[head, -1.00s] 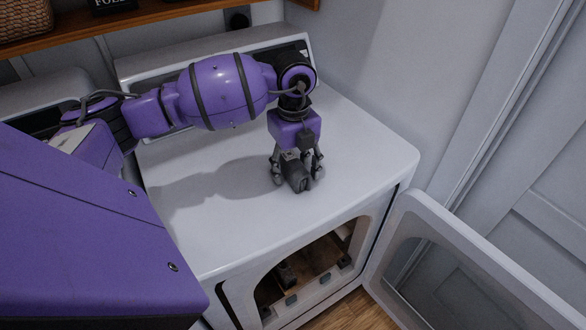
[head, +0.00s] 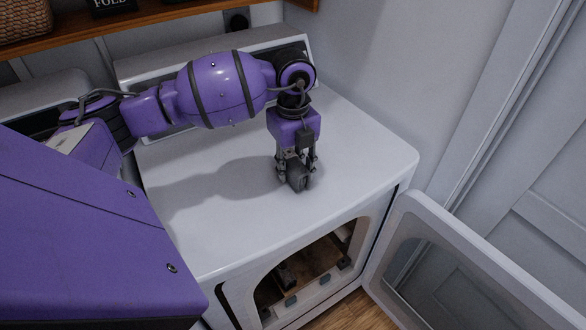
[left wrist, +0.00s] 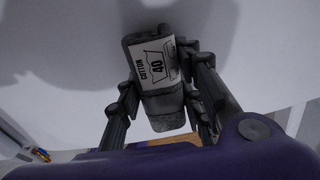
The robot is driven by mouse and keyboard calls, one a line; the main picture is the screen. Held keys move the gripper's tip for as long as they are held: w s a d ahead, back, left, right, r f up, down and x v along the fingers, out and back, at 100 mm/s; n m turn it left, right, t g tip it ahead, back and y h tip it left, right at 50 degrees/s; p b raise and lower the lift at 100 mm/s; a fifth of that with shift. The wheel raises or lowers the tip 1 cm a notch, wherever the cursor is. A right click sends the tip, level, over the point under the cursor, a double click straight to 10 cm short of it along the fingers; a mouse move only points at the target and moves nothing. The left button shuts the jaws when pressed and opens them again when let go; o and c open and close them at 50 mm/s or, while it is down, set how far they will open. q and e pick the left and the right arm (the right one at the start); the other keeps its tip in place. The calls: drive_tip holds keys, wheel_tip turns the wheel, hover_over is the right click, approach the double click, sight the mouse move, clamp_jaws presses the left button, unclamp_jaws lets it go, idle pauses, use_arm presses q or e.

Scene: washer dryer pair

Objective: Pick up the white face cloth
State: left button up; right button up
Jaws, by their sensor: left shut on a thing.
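A small dark grey folded bundle (head: 299,182), seemingly the face cloth, is at the top of the front-loading machine (head: 215,225). In the left wrist view, the bundle (left wrist: 163,104) carries a white care label reading "COTTON 40". It looks grey, not white, and no other cloth is visible. My left gripper (head: 296,172) points down with its fingers on both sides of the bundle, shut on it. The left wrist view shows the fingers (left wrist: 160,88) flanking it. Whether the bundle still touches the machine's top is hard to tell. My right gripper is not in view.
The machine's door (head: 465,265) hangs open at the right, and small dark objects show inside the opening (head: 305,270). A wooden shelf (head: 160,15) with a wicker basket (head: 25,18) is above the back. The white top around the gripper is clear.

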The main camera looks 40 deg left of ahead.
use_arm(q)
wheel_tip(320, 180, up, 3)
drive_tip(key=shift+d+f, duration=0.1)
drive_tip(key=shift+d, duration=0.05)
drive_tip(key=s+d+r, duration=0.1)
drive_tip(key=r, duration=0.1)
drive_tip(key=s+d+r, duration=0.2)
drive_tip(key=r, duration=0.1)
drive_tip(key=shift+d+r, duration=0.3)
drive_tip(key=shift+d, duration=0.1)
drive_tip(key=s+d+r, duration=0.3)
drive_tip(key=s+d, duration=0.2)
drive_tip(key=d, duration=0.2)
drive_tip(key=shift+s+r, duration=0.35)
